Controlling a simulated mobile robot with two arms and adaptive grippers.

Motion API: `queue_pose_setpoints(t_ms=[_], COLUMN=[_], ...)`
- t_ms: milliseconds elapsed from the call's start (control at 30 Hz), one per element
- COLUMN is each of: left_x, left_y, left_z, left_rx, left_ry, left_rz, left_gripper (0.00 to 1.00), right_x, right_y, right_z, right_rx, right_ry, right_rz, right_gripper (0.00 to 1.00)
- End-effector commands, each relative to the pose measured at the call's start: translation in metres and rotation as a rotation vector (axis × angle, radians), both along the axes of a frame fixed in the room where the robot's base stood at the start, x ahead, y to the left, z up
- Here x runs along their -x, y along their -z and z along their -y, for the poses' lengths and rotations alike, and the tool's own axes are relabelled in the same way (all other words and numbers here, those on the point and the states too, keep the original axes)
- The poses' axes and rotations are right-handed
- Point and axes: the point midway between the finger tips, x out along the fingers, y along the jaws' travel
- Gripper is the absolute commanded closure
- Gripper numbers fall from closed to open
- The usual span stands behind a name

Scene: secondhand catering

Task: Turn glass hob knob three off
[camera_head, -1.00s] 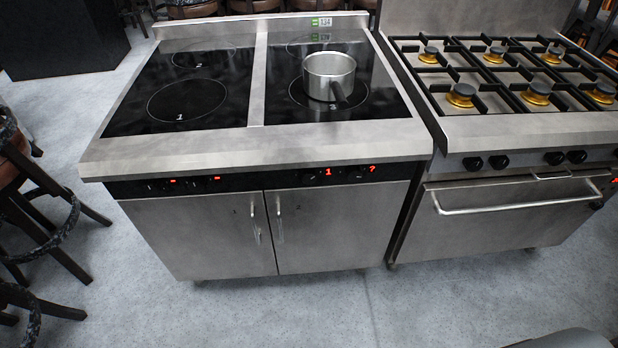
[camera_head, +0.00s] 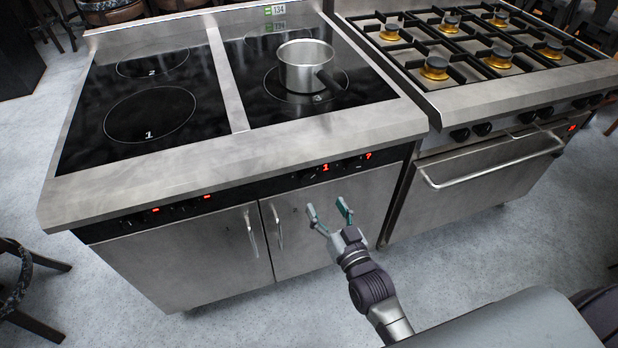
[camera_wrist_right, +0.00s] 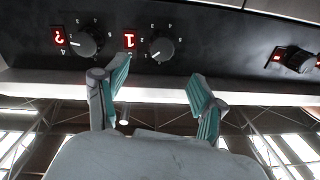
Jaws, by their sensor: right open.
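The glass hob (camera_head: 205,103) has a black control strip on its front with dark knobs and red displays. The knob beside the red "1" (camera_head: 309,173) is on the strip's right half, apparently knob three; it also shows in the right wrist view (camera_wrist_right: 160,46), upside down, its display lit. The knob beside the "?"-like display (camera_wrist_right: 85,42) is near it. My right gripper (camera_head: 328,210) is open and empty, in front of the cabinet doors, below the strip. Its teal-padded fingers (camera_wrist_right: 158,75) point toward the strip, apart from the knobs. My left gripper is not in view.
A steel pot (camera_head: 303,72) stands on the right front cooking zone, its dark handle toward the front. A gas range (camera_head: 480,70) with an oven handle (camera_head: 495,165) stands right of the hob. Stools are at the left; grey floor in front is clear.

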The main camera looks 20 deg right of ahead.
Motion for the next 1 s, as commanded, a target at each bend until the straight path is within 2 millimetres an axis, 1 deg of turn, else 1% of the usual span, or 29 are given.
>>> queue_pose_setpoints(t_ms=[33,200,300,433,600,900,933,1000], left_x=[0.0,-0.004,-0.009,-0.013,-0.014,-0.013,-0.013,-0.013], left_y=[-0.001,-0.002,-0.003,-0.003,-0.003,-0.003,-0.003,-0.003], left_z=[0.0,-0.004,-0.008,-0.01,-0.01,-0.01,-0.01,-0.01], left_rx=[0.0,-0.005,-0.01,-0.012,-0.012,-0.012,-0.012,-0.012], left_ry=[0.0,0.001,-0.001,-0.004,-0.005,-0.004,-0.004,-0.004], left_rz=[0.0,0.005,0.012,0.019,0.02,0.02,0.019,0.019], left_gripper=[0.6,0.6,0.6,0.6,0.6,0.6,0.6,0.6], right_x=[-0.013,-0.05,-0.069,-0.087,-0.099,-0.1,-0.1,-0.1], right_y=[-0.002,-0.002,-0.001,0.0,0.0,0.001,0.001,0.001], right_z=[-0.002,-0.005,-0.007,-0.008,-0.009,-0.01,-0.01,-0.01], right_rx=[-0.001,-0.001,0.0,0.0,0.0,0.0,0.0,0.0], right_ry=[0.0,-0.001,-0.001,0.0,0.0,-0.001,-0.001,-0.001], right_rz=[0.003,0.001,0.001,-0.001,-0.002,-0.003,-0.003,-0.003], right_gripper=[0.31,0.31,0.31,0.31,0.31,0.31,0.34,0.46])
